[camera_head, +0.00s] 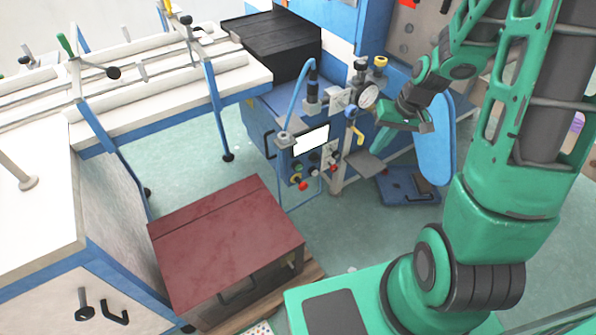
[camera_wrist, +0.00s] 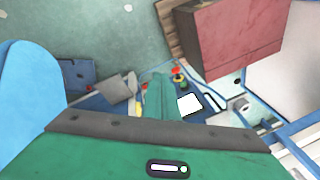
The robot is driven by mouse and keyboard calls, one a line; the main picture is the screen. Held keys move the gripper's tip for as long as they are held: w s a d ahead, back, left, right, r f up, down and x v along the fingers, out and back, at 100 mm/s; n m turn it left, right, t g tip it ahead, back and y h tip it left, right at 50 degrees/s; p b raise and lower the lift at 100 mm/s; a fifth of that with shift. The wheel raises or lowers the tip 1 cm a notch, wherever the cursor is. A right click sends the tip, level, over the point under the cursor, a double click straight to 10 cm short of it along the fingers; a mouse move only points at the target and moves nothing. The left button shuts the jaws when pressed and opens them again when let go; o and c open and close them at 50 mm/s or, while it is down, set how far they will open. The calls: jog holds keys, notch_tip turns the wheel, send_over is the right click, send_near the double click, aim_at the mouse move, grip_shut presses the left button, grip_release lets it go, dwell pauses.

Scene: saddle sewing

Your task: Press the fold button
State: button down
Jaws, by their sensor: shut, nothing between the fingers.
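The control panel (camera_head: 312,160) is on the front of the blue machine. It has a white screen (camera_head: 311,141) and several small coloured buttons (camera_head: 299,179), red, green and yellow, below it. I cannot read which one is the fold button. In the wrist view the screen (camera_wrist: 190,104) and buttons (camera_wrist: 178,76) show just right of my fingertips, which partly cover the panel. My green gripper (camera_head: 384,115) is shut and empty. It is up and right of the panel, apart from the buttons in the head view. Its closed fingers (camera_wrist: 158,85) show in the wrist view.
A pressure gauge (camera_head: 368,97) and a yellow lever (camera_head: 357,136) are between my gripper and the panel. A dark red-topped box (camera_head: 228,236) stands on the floor in front. A blue rounded panel (camera_head: 436,140) is close beside my gripper. Green floor (camera_head: 365,225) is open between.

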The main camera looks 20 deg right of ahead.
aim_at(299, 167)
jog(key=w+a+f+m+t+y, duration=0.1)
jog(key=w+a+f, duration=0.2)
jog(key=f, duration=0.7)
jog(key=w+a+f+m+t+y, duration=0.1)
jog(key=w+a+f, duration=0.3)
jog(key=f, duration=0.6)
jog(key=w+a+f+m+t+y, duration=0.2)
jog(key=w+a+f+t, duration=0.1)
jog(key=f, duration=0.7)
jog(key=shift+w+a+m, duration=0.15)
jog(key=shift+a+m, duration=0.25)
jog(key=shift+a, duration=0.4)
jog(key=shift+w, duration=0.1)
jog(key=w+a, duration=0.2)
jog(key=w, duration=0.6)
jog(key=shift+a, duration=0.4)
jog(key=shift+w, duration=0.15)
jog(key=shift+w+a, duration=0.1)
jog(key=shift+w, duration=0.25)
